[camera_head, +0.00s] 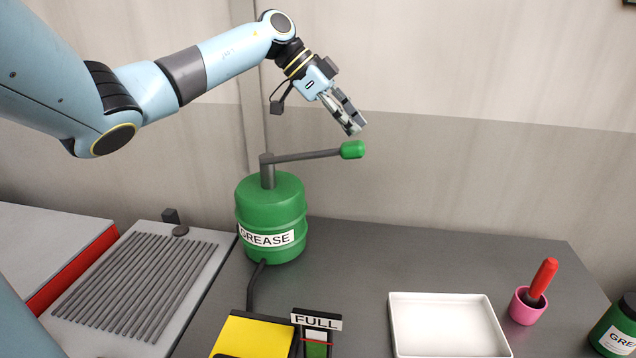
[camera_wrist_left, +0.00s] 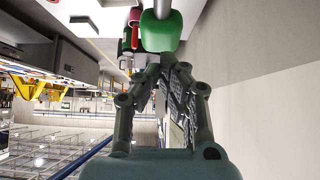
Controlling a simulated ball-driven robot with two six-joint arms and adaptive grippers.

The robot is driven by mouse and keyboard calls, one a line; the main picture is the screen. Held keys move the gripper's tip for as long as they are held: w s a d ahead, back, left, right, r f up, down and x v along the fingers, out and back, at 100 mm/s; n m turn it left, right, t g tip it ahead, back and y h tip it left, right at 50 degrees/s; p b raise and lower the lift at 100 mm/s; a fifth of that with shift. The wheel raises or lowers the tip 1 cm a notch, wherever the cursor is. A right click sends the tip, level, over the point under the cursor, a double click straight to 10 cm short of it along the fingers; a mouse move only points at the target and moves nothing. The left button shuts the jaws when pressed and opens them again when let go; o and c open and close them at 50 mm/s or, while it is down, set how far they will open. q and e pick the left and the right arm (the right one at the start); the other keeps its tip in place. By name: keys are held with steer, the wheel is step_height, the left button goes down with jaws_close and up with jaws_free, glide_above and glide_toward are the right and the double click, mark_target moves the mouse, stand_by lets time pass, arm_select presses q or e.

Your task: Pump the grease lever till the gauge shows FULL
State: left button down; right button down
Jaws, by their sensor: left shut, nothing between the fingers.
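A green grease drum (camera_head: 271,215) stands on the dark bench top. A grey lever with a green knob (camera_head: 352,149) sticks out to the right from its top, close to level. My left gripper (camera_head: 354,129) is shut and empty, just above the knob. In the left wrist view the green knob (camera_wrist_left: 162,32) lies just past the fingertips (camera_wrist_left: 170,60); I cannot tell if they touch it. The gauge (camera_head: 317,340) with a FULL sign (camera_head: 316,321) stands at the bottom centre, partly cut off; green shows in its window below the sign. My right gripper is not in view.
A black hose (camera_head: 255,288) runs from the drum toward a yellow-topped block (camera_head: 252,336). A white tray (camera_head: 447,322), a pink cup (camera_head: 526,308) with a red-handled tool (camera_head: 543,277), and a green jar (camera_head: 615,328) are at the right. A ribbed grey plate (camera_head: 140,285) lies at the left.

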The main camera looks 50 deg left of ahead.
arm_select(q)
steer(key=shift+r, duration=0.1)
steer(key=shift+r, duration=2.4)
